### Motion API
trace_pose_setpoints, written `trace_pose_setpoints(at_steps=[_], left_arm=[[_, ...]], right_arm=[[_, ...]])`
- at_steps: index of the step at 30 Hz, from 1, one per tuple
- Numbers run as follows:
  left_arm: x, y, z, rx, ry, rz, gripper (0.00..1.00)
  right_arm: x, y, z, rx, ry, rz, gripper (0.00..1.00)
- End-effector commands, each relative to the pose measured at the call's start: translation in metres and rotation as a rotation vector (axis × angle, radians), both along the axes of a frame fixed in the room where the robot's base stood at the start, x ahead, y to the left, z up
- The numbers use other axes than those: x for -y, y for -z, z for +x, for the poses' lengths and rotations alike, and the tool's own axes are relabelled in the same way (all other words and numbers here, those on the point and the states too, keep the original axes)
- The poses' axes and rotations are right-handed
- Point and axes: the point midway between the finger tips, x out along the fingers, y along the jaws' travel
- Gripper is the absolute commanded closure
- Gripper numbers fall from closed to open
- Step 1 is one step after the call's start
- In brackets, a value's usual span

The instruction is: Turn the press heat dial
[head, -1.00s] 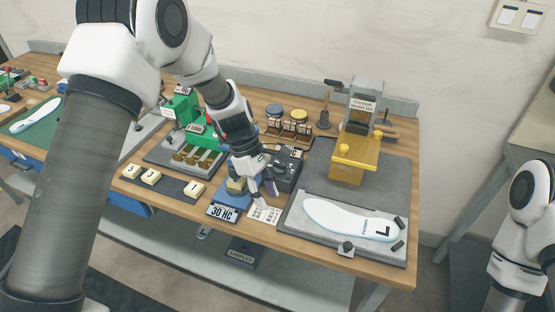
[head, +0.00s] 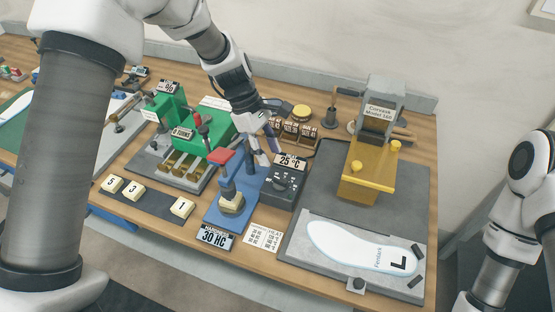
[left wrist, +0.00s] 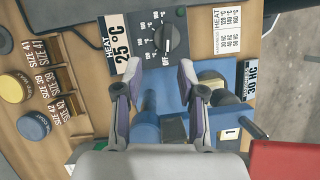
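The black heat control box (head: 285,197) stands right of the blue stand, with a "25 °C" display (head: 290,161) at its back edge. Its dial (head: 281,186) is small in the head view. In the left wrist view the dial (left wrist: 167,38) is a dark round knob with a raised grip and a light mark, among °C labels and "OFF". My left gripper (head: 269,158) is above the box's back left corner. In the left wrist view its fingers (left wrist: 160,72) are apart and empty, short of the dial. My right gripper is outside the views.
The blue stand (head: 226,212) with its red-topped lever is close left of the box. The yellow press (head: 368,170) and grey plate with a white insole (head: 355,246) are right. Jars and size counters (head: 296,130) stand behind. A heat chart (head: 264,237) lies in front.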

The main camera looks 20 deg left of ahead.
Motion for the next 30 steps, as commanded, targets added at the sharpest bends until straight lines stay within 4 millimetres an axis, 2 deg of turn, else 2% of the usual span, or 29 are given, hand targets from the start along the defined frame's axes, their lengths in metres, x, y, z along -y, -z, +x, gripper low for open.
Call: trace_pose_setpoints(at_steps=[11,20,23,24,30], left_arm=[[0.024,0.059,-0.007,-0.001,0.002,0.002,0.60],[0.027,0.066,-0.007,0.000,0.000,0.001,0.60],[0.027,0.066,-0.007,0.000,0.000,0.001,0.92],[0.027,0.066,-0.007,0.000,0.000,0.001,1.00],[0.027,0.066,-0.007,-0.002,0.001,0.001,1.00]], right_arm=[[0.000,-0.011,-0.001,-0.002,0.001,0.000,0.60],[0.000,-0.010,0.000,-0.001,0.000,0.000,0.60],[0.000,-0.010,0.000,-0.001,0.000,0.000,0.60],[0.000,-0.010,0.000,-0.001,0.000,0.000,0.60],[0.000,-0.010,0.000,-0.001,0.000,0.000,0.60]])
